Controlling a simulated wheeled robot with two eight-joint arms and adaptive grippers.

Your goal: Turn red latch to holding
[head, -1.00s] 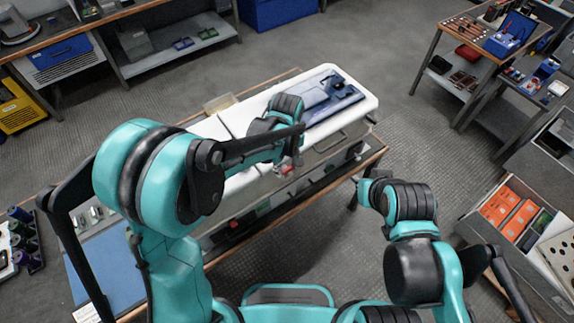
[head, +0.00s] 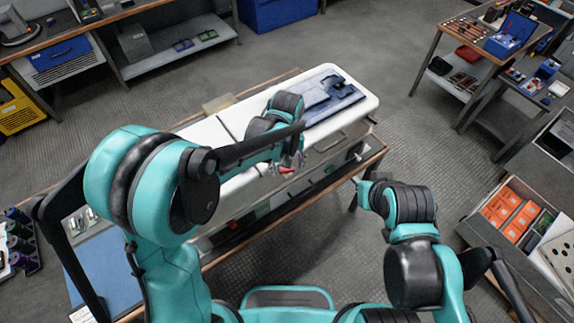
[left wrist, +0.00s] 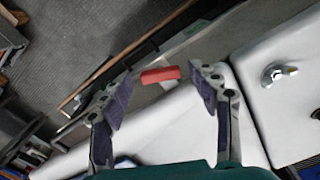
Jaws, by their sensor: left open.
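The red latch (left wrist: 160,75) is a short red bar on the side of the white capacitor bank (left wrist: 165,130). In the left wrist view it lies nearly level, beyond and between the open fingers of my left gripper (left wrist: 160,98), with gaps on both sides. In the head view the red latch (head: 287,170) is a small red spot just below my left gripper (head: 291,163), partly hidden by it. I see no contact. My right gripper (head: 362,188) shows only in part at the end of the right arm, away from the bank; its fingers are not clear.
The bank's white top (head: 215,133) lies along a wood-edged bench, with a blue part (head: 330,92) at its far right end. A metal bolt (left wrist: 278,74) stands on a white panel right of the left gripper. A drawer with orange boxes (head: 505,208) is at right.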

